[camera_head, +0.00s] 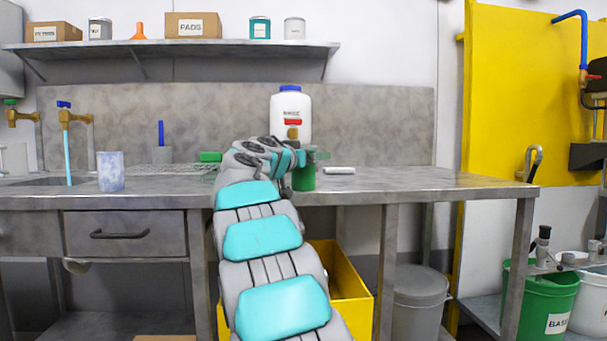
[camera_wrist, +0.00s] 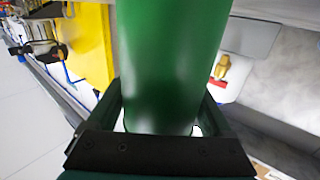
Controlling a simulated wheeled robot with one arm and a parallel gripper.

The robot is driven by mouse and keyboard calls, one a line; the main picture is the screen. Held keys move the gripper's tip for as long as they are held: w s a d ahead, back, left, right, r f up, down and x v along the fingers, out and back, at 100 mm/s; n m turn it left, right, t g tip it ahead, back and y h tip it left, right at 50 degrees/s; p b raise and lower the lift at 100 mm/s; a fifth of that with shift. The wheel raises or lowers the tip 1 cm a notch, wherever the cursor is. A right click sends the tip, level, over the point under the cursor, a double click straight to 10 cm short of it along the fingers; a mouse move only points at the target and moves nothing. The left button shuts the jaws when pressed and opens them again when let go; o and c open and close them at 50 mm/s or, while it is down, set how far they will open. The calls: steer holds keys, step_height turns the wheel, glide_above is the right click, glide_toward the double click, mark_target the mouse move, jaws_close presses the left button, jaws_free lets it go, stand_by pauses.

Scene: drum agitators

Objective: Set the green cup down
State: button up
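The green cup (camera_head: 304,179) is at the counter's front edge, just right of my wrist in the head view. My gripper (camera_head: 303,157) is around it, with the cup's upper part partly hidden. In the wrist view the green cup (camera_wrist: 168,60) fills the space between the two dark fingers of my gripper (camera_wrist: 160,108), which are shut on its sides. I cannot tell whether its base touches the metal counter (camera_head: 430,181).
A white jug with a red label (camera_head: 291,108) stands behind the gripper. A speckled cup (camera_head: 110,171) stands left by the sink with running water (camera_head: 68,155). A small white item (camera_head: 339,170) lies right of the cup. The counter's right part is clear. A yellow bin (camera_head: 348,290) is below.

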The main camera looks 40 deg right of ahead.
steer(key=c, duration=1.1)
